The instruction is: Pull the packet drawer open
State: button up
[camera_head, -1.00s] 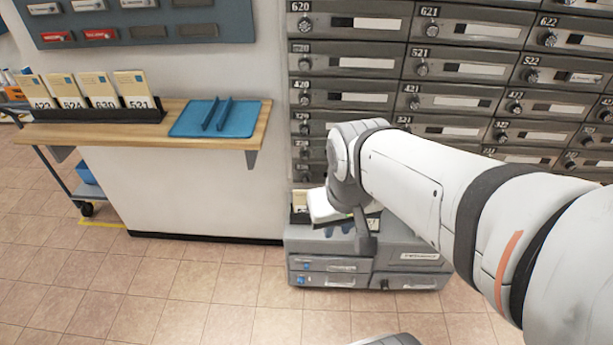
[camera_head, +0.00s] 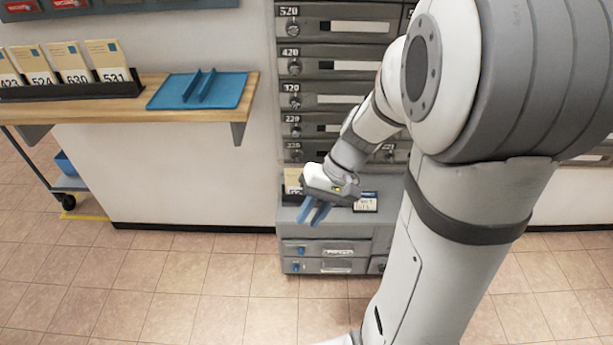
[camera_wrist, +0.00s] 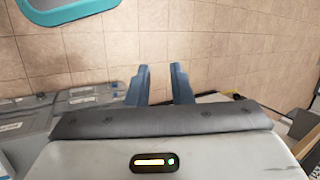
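A low grey cabinet (camera_head: 291,216) stands on the floor under the mailboxes. Its front has an upper drawer (camera_head: 314,250) and a lower drawer (camera_head: 314,266), each with a blue knob and a pale label. Both look closed; the label print is too small to read surely, so I cannot tell which is the packet drawer. My gripper (camera_head: 313,213) is above the cabinet's front edge, fingers pointing down, apart from the drawers. In the wrist view its blue fingers (camera_wrist: 160,86) are spread with nothing between them. The cabinet (camera_wrist: 82,104) shows at left there. My arm hides the cabinet's right part.
Grey numbered mailboxes (camera_head: 340,64) cover the wall above the cabinet. A wooden shelf (camera_head: 190,117) at left holds a blue tray (camera_head: 170,96) and a black rack (camera_head: 70,93) of numbered cards. A cart (camera_head: 66,184) stands far left. The tiled floor (camera_head: 200,290) before the cabinet is clear.

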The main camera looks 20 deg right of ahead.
jog(key=w+d+f+m+t+y+b, duration=0.1)
jog(key=w+d+f+y+b, duration=0.2)
jog(key=f, duration=0.5)
jog(key=w+f+m+t+y+b, duration=0.15)
jog(key=w+f+b, duration=0.3)
jog(key=f, duration=0.45)
jog(key=m+t+h+b, duration=0.2)
jog(key=m+t+b, duration=0.8)
jog(key=t+b, duration=0.3)
send_near(337, 254)
jog(key=x, duration=0.2)
jog(key=shift+f+b+x, duration=0.15)
jog(key=shift+b+x, duration=0.4)
jog(key=shift+x, duration=1.5)
jog(key=shift+f+b+x, duration=0.15)
jog(key=shift+b+x, duration=0.35)
jog(key=shift+x, duration=1.5)
jog(key=shift+c, duration=0.6)
grip_shut()
jog(key=shift+d+h, duration=0.1)
jog(key=shift+h, duration=0.15)
